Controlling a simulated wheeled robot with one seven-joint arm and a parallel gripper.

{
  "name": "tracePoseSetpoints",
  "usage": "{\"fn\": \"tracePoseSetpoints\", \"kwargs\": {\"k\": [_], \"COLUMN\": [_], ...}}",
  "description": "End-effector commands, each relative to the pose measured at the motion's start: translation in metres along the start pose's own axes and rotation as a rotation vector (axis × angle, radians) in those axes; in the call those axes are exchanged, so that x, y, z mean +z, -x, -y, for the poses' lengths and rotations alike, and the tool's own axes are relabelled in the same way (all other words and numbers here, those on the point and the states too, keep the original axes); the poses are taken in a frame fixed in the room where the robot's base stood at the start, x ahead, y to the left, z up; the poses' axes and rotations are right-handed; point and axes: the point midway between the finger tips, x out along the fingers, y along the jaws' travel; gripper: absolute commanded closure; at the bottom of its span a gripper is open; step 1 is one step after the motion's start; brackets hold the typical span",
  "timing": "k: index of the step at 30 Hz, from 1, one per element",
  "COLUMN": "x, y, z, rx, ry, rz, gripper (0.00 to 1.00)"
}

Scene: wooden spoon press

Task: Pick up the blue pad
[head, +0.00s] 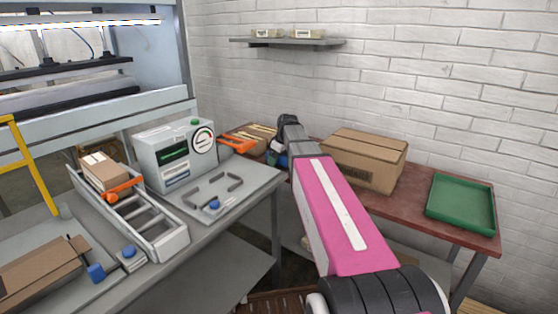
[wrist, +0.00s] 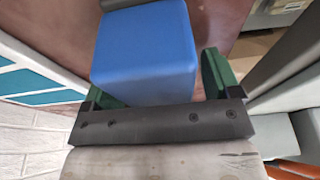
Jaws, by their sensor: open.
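The blue pad (wrist: 145,50) is a smooth blue block that fills the upper middle of the wrist view, close to the camera. My gripper (wrist: 158,84) is open, with a green-faced finger on each side of the pad's lower part. The pad lies between or just in front of the fingers; contact cannot be told. A dark grey bar partly covers the pad's top edge. In the head view, a small blue patch, likely the pad (head: 283,160), shows beside my arm at the left end of the red-brown table. My arm hides most of my gripper there.
The red-brown table (head: 415,205) carries a cardboard box (head: 362,161) and a green tray (head: 461,204) to the right of my arm. A grey bench (head: 245,185) with a white dial machine (head: 175,153) stands left. A white brick wall is behind.

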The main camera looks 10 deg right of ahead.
Motion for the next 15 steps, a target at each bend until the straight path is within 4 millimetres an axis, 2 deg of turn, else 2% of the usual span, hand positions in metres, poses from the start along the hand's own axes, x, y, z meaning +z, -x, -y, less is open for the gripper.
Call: {"fn": "tracePoseSetpoints", "kwargs": {"k": [5,10,15], "x": [-0.0001,0.0000,-0.0001], "y": [0.0001,0.0002,0.0004], "z": [0.0001,0.0002,0.0002], "rx": [0.000,0.000,0.000], "ry": [0.000,0.000,0.000], "rz": [0.000,0.000,0.000], "gripper": [0.17,0.72,0.74]}}
